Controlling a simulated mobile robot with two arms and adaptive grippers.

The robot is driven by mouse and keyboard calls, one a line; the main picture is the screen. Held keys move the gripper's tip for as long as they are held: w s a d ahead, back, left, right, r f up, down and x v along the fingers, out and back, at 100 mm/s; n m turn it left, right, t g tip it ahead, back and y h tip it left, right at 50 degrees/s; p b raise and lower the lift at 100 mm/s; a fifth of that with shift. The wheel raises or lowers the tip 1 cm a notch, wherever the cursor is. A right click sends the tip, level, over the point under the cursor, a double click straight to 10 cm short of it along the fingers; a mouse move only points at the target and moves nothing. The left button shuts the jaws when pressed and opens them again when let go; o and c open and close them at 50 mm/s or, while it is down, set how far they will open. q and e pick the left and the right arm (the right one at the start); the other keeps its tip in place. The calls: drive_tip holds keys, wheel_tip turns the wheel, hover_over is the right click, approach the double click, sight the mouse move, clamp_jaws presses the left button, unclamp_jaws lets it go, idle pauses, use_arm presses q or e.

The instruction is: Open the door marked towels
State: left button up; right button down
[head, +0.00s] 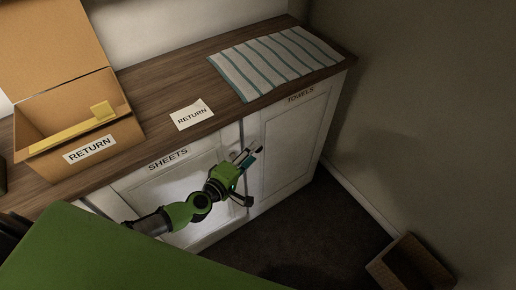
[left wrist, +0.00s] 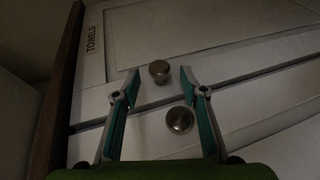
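The towels door (head: 288,140) is the right-hand white cabinet door, marked TOWELS, and it looks closed. In the left wrist view the towels door (left wrist: 190,28) fills the top, with its round metal knob (left wrist: 159,71) near the seam. My left gripper (head: 251,153) is at the doors' meeting edges. In the left wrist view my left gripper (left wrist: 160,76) is open, its fingertips on either side of the towels knob with gaps; contact is not visible. A second knob (left wrist: 180,119), on the sheets side, lies lower between the fingers. My right gripper is not in view.
The sheets door (head: 165,190) is to the left, partly behind my left arm. On the wooden top are a cardboard box (head: 125,132), a RETURN card (head: 192,114) and a striped cloth (head: 275,62). An open box (head: 410,262) is on the floor at right. Dark floor before the towels door looks clear.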

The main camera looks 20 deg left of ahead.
use_arm(q)
drive_tip(key=x, duration=0.3)
drive_tip(key=shift+w+f, duration=0.1)
drive_tip(key=shift+w, duration=0.2)
drive_tip(key=shift+w+d, duration=0.15)
drive_tip(key=shift+w, duration=0.15)
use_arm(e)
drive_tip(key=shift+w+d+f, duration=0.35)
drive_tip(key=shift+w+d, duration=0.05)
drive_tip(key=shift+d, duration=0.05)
